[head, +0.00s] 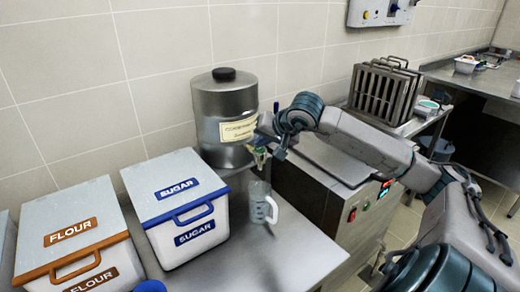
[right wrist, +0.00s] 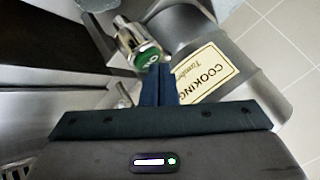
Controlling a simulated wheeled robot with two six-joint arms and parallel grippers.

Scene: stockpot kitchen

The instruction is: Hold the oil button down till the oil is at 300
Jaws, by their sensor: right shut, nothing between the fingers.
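The steel oil tank (head: 240,88) with a black lid knob and a cream label stands against the wall; its label reads "COOKING" in the right wrist view (right wrist: 204,80). Its tap (right wrist: 128,35) carries a round green button (right wrist: 149,56). My right gripper (head: 266,146) is shut and empty at the tap. In the right wrist view its fingertips (right wrist: 160,70) are right by the button's edge; I cannot tell whether they touch it. A clear measuring jug (head: 261,204) stands below the tap on the steel table. Its oil level is not readable. My left gripper is not in view.
A white sugar bin (head: 182,238) with a blue handle and a flour bin (head: 80,245) stand left of the jug. A steel machine (head: 340,205) with a rack (head: 384,92) is on the right.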

